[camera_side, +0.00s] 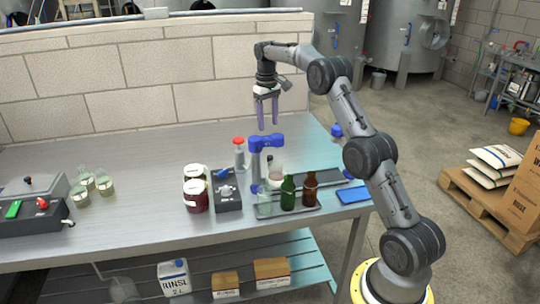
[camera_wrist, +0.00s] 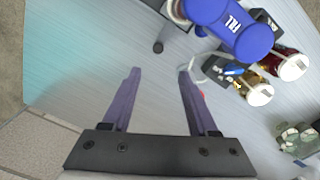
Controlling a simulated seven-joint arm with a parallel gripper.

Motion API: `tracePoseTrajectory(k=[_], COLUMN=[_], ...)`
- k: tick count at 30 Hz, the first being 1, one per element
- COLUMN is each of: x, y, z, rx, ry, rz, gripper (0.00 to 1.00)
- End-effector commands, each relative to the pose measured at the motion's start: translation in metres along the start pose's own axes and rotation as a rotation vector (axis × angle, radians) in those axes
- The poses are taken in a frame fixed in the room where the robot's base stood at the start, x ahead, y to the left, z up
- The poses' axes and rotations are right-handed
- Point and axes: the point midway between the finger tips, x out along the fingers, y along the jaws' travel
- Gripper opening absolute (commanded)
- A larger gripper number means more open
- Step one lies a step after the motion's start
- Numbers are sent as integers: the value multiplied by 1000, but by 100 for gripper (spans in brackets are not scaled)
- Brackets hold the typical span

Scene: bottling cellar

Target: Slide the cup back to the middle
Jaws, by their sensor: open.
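A pale curved rim (camera_wrist: 176,12) beside that head may be the cup, but I cannot tell. My gripper (camera_side: 267,125) hangs above the filler with its purple fingers pointing down. In the wrist view the gripper (camera_wrist: 158,71) is open and empty, apart from everything.
Green (camera_side: 288,195) and brown (camera_side: 310,190) bottles stand in front of the cup. A blue pad (camera_side: 353,195) lies right. The back-left bench is clear.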

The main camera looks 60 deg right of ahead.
Motion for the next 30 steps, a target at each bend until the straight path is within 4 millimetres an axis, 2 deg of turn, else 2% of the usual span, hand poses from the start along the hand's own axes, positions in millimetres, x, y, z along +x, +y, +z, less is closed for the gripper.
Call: tracePoseTrajectory(k=[5, 21, 30], x=[14, 113, 136], y=[4, 3, 3], z=[2, 2, 2], rx=[8, 7, 7], ry=[-3, -4, -1], rz=[-1, -1, 0], gripper=[59, 59, 59])
